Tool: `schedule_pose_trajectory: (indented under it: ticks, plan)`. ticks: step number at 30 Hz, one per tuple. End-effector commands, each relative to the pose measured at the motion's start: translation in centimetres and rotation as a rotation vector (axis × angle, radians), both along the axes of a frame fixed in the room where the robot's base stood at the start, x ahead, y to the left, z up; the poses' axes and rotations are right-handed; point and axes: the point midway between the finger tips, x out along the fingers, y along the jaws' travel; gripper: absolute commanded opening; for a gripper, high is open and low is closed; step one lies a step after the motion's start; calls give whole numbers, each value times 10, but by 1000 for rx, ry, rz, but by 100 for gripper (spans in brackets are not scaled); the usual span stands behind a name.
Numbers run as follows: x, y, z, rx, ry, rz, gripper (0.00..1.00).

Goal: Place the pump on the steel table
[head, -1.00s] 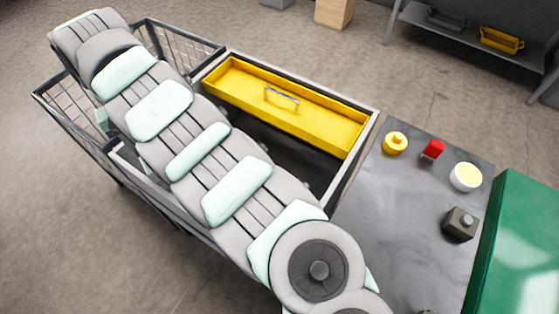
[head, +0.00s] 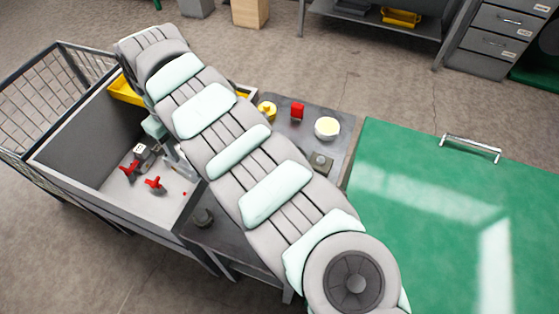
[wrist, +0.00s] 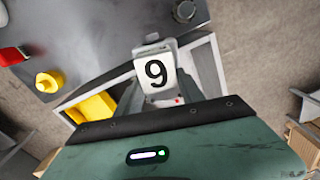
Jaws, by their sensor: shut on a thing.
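My gripper (wrist: 158,50) is shut on a grey part with a white label reading 9 (wrist: 157,72), which I take to be the pump. In the head view my gripper (head: 170,150) is over the grey bin, and my arm hides part of it. The exact edges of the held part are hard to make out there. The steel table (head: 297,138) stands right of the bin, partly behind my arm. Its dark top also shows at the upper left of the wrist view (wrist: 100,40).
A large green surface (head: 430,220) is right.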

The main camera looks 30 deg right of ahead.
Motion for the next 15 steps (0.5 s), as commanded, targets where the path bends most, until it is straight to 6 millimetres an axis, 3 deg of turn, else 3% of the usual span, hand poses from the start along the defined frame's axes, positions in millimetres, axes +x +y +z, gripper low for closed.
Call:
schedule_pose_trajectory:
  ticks: [1, 15]
  plan:
    - [-2, -7, 19, 1, -2, 69, 0]
    - [-33, -67, 55, 17, -19, 826, 0]
